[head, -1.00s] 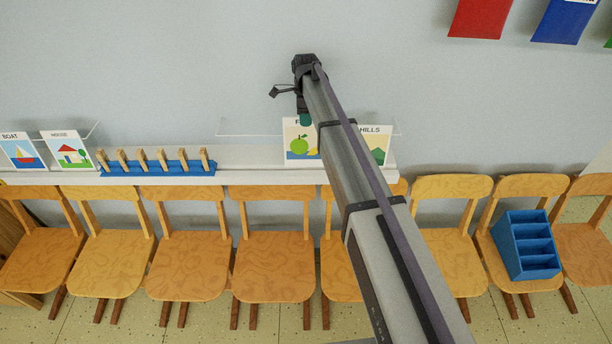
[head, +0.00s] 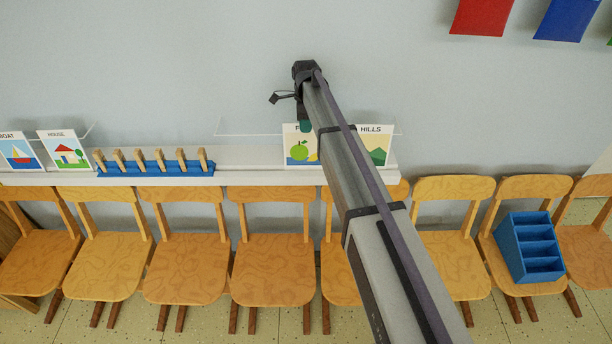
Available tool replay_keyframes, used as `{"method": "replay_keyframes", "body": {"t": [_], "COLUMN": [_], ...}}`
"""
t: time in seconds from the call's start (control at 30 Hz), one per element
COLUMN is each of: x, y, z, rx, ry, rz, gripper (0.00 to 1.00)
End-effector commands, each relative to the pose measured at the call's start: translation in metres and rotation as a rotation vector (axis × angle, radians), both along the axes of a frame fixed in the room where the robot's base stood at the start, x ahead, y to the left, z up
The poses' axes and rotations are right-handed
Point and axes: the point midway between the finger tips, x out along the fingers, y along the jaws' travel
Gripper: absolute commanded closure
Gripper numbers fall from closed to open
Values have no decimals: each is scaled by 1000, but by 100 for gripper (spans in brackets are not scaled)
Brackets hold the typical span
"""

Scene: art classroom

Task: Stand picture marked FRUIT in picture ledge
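The picture marked FRUIT (head: 298,152), a white card with a green apple and a yellow shape, is upright at the right part of the white picture ledge (head: 248,160). Only the first letter of its label shows; my arm covers its right side. My gripper (head: 305,127) is at the card's top edge, with a teal tip in front of the card. Its fingers are too small and covered to tell whether they grip the card. I cannot tell whether the card's bottom edge rests on the ledge.
The HILLS picture (head: 377,145) stands just right of FRUIT, partly behind my arm. A blue rack with wooden pegs (head: 155,168), HOUSE (head: 64,151) and BOAT (head: 19,152) pictures are to the left. Ledge between rack and FRUIT is bare. Chairs (head: 272,265) line the front.

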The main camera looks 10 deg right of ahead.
Motion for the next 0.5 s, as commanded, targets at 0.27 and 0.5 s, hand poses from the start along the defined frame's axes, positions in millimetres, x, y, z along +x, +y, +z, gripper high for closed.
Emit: {"method": "replay_keyframes", "body": {"t": [0.27, 0.5], "x": [0, 0], "y": [0, 0], "z": [0, 0], "rx": [0, 0], "ry": [0, 0], "rz": [0, 0], "gripper": [100, 81]}}
